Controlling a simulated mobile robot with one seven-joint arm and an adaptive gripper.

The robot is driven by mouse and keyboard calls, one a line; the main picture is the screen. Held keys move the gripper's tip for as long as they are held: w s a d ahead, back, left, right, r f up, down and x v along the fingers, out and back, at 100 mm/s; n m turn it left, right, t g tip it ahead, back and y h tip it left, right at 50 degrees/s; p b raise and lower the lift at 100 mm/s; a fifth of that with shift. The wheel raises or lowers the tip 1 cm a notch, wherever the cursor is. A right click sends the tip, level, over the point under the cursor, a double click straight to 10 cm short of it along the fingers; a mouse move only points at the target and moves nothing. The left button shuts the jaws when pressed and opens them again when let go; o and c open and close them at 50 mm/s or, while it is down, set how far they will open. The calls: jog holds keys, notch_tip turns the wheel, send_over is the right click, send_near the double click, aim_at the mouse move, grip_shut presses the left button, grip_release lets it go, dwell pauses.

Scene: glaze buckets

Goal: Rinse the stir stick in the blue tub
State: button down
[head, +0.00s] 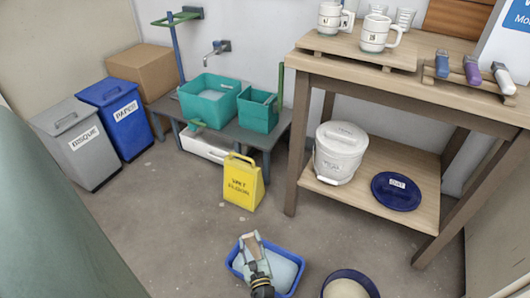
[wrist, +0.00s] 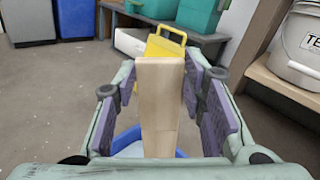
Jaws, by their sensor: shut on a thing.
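The stir stick (wrist: 160,100) is a pale wooden bar that stands between the purple pads of my gripper (wrist: 160,105) in the wrist view. My gripper is shut on it. In the head view my gripper (head: 255,258) is over the blue tub (head: 236,262), which stands on the floor at the bottom centre and holds pale liquid. A bit of the blue tub also shows below the stick in the wrist view (wrist: 128,140). The stick's lower end is hidden, so I cannot tell whether it touches the liquid.
A dark blue bucket (head: 371,284) with cream contents stands right of the tub. A yellow floor sign (head: 243,185) stands behind it. The wooden table (head: 290,160) bears a white lidded bucket (head: 340,152) and a blue lid (head: 396,192) on its lower shelf.

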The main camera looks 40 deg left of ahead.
jog(key=shift+r, duration=0.1)
dwell(0.3)
notch_tip(320, 180, up, 5)
jog(key=p, duration=0.5)
dwell(0.4)
